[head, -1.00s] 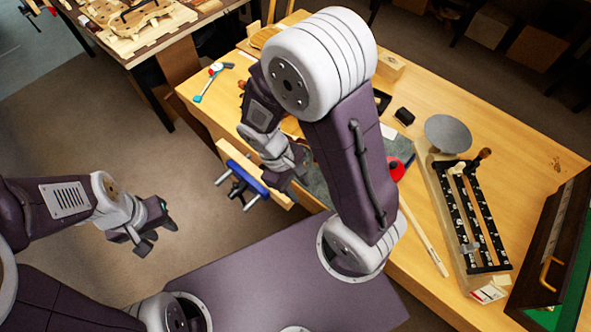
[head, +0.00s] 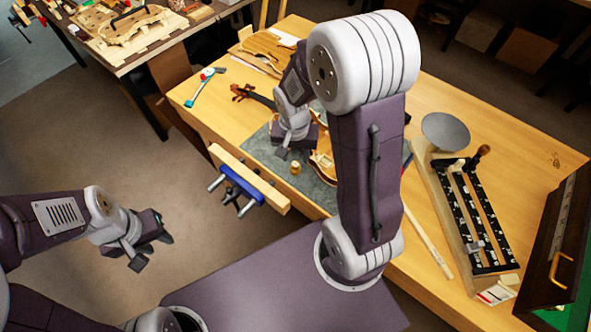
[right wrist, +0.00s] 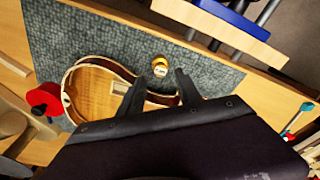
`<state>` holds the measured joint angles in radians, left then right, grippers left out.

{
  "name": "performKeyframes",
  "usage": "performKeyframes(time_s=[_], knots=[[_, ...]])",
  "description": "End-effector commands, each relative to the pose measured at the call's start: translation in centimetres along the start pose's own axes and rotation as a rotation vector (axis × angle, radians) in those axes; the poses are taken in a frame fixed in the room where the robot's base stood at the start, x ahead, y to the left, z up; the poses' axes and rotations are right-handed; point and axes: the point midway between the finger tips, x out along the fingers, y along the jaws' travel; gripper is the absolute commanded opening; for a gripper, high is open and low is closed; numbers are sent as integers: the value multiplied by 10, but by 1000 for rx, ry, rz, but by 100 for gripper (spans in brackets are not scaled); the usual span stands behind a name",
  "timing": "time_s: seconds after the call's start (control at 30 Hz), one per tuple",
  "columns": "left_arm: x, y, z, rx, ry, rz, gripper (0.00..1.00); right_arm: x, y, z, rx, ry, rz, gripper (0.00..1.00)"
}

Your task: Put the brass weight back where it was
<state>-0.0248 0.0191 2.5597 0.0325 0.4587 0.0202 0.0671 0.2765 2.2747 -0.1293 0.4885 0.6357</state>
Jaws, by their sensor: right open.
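The brass weight (head: 296,168) is a small gold cylinder standing on the grey mat (head: 262,150), beside a violin body (head: 322,168). It also shows in the right wrist view (right wrist: 160,67), beyond and between my fingertips and apart from them. My right gripper (head: 290,152) is over the mat close to the weight, and its fingers (right wrist: 156,85) are spread and empty. My left gripper (head: 151,251) hangs over the floor at the left, away from the bench, with its fingers apart and nothing between them.
A balance with a round grey pan (head: 446,132) and black beams (head: 478,215) stands on the right of the bench. A blue vise (head: 238,185) with a wooden jaw is on the front edge. A green-lined case (head: 575,285) is far right. My right arm hides the bench's middle.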

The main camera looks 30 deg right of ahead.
Motion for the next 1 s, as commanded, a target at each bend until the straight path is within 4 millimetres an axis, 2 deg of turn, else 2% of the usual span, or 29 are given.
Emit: performKeyframes(time_s=[0.03, 0.1, 0.27, 0.53, 0.8, 0.83, 0.97, 1.0], knots=[[3, 0, 0, 0, 0, 0, 35, 10, 1, 1, 0, -5, 3, 41], [4, 0, 1, 0, 0, 0, 35, 18, 0, 1, -1, -4, 2, 41], [4, 0, 1, 0, 0, 0, 35, 22, 0, 0, -2, -2, 1, 41], [13, 0, 2, 0, 0, 0, 35, 68, -1, -1, -2, -3, 1, 41], [13, 0, 2, 0, 0, 0, 35, 72, -1, -2, -2, 0, -1, 41], [13, 0, 2, 0, 0, 0, 35, 72, -1, -2, -2, 0, -1, 35], [13, 0, 2, 0, 0, 0, 35, 72, -1, -2, -2, 0, 0, 0], [13, 0, 2, 0, 0, 0, 35, 72, -1, -2, -2, 0, 0, 0]])
